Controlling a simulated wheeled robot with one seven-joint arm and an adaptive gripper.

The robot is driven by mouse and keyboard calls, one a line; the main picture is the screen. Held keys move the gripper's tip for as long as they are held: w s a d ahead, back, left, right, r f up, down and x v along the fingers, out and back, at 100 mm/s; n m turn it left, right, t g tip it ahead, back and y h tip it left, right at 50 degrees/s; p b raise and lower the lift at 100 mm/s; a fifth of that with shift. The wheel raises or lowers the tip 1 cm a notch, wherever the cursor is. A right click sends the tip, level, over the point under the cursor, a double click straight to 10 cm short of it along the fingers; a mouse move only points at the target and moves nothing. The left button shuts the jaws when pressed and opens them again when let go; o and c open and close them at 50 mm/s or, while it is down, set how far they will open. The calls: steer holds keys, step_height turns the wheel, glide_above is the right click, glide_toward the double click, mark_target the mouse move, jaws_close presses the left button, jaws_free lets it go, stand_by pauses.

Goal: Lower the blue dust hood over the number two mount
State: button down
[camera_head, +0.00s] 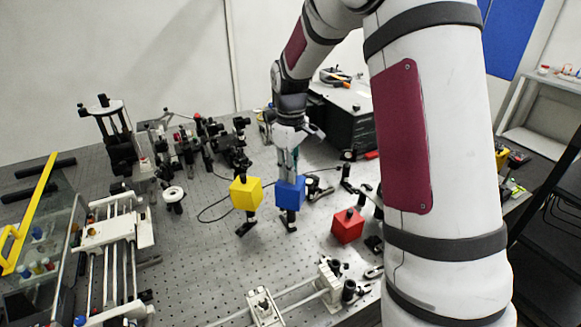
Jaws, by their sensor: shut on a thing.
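The blue dust hood (290,193) is a blue box in the middle of the bench. My gripper (289,172) reaches down from above and is shut on the hood's top. The hood looks upright. A black post mount (289,222) shows directly below the hood's lower edge. I cannot tell whether the hood rests on this mount or hangs just above it. No mount number is readable, so I cannot tell which is number two. A yellow hood (245,193) stands close on the left over another black mount (246,227). A red hood (347,225) sits to the right, nearer the camera.
The perforated metal bench (200,245) has free room in front of the blue hood. Black optical parts (200,140) crowd the back left. A white rail stage (115,235) stands at left, and a white rail assembly (265,307) in front. A black cable (210,212) lies near the yellow hood.

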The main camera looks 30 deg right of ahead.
steer(key=shift+f, duration=1.1)
stand_by(0.4)
steer(key=c, duration=1.5)
jaws_free()
steer(key=shift+r, duration=0.1)
step_height(320, 180, up, 12)
steer(key=shift+f, duration=0.1)
steer(key=s+a+r+m+t, duration=0.1)
steer(key=s+a+r+m, duration=0.2)
steer(key=s, duration=0.4)
steer(key=s+a+r+t, duration=0.2)
steer(key=s+a+r, duration=0.2)
steer(key=s+r, duration=0.15)
steer(key=s+a+m+t, duration=0.1)
steer(key=s, duration=0.3)
steer(key=s+a+f+m, duration=0.1)
steer(key=s, duration=0.4)
steer(key=s+a+m+t, duration=0.1)
steer(key=s, duration=0.3)
steer(key=shift+s+f+t+b, duration=0.3)
steer(key=shift+s+f, duration=0.05)
